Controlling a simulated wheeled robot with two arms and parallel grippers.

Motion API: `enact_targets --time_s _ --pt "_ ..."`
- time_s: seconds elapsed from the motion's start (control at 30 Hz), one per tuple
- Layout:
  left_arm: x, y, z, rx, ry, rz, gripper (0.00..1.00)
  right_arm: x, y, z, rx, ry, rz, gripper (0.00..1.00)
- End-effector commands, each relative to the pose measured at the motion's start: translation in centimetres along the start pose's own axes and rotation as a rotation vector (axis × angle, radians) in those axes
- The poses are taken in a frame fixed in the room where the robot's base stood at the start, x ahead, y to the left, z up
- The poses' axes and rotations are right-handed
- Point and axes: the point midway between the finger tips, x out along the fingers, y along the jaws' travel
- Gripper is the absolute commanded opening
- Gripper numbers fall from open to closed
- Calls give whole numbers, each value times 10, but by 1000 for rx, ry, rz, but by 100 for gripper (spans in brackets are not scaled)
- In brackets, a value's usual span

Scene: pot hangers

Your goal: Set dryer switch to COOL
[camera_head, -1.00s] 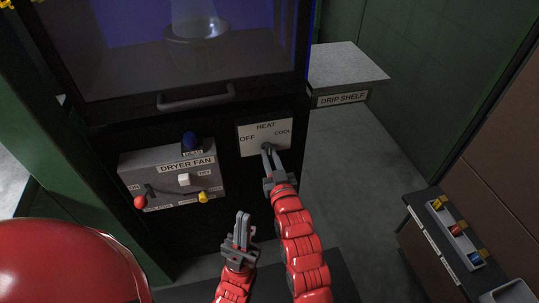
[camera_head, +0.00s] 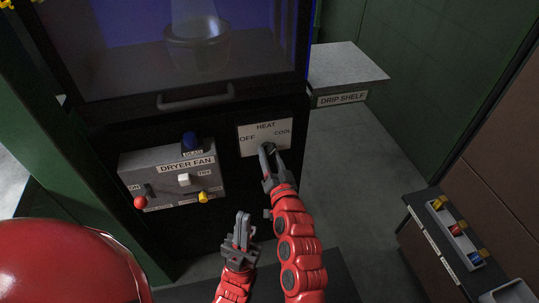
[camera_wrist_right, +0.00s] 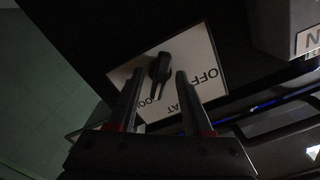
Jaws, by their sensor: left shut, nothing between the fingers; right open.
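The dryer switch is a dark knob (camera_wrist_right: 160,68) on a white plate (camera_head: 263,136) marked HEAT, OFF and COOL, low on the front of the dark dryer cabinet. My right gripper (camera_head: 267,150) is at the plate and hides much of the knob in the head view. In the right wrist view the right gripper (camera_wrist_right: 155,95) is open, with one finger on each side of the knob and gaps between. The knob's long end points toward the partly hidden COOL lettering. My left gripper (camera_head: 241,223) is shut and empty, below and left of the plate.
A grey DRYER FAN box (camera_head: 173,172) with levers and a blue lamp (camera_head: 189,141) sits left of the plate. A cabinet handle (camera_head: 195,97) is above. The drip shelf (camera_head: 345,65) is at right. A stand with coloured parts (camera_head: 455,230) is at lower right.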

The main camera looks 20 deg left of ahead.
Motion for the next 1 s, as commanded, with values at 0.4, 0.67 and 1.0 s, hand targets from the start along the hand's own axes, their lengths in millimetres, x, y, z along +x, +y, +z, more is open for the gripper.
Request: enact_targets --time_s 0.4,0.67,1.0 --pt "3 0 0 0 0 0 0 -37 0 1 0 -3 0 50" --pt "4 0 -1 0 0 0 0 -50 0 1 -1 -1 0 50" --pt "5 0 -1 0 0 0 0 -61 0 1 0 -2 0 50"
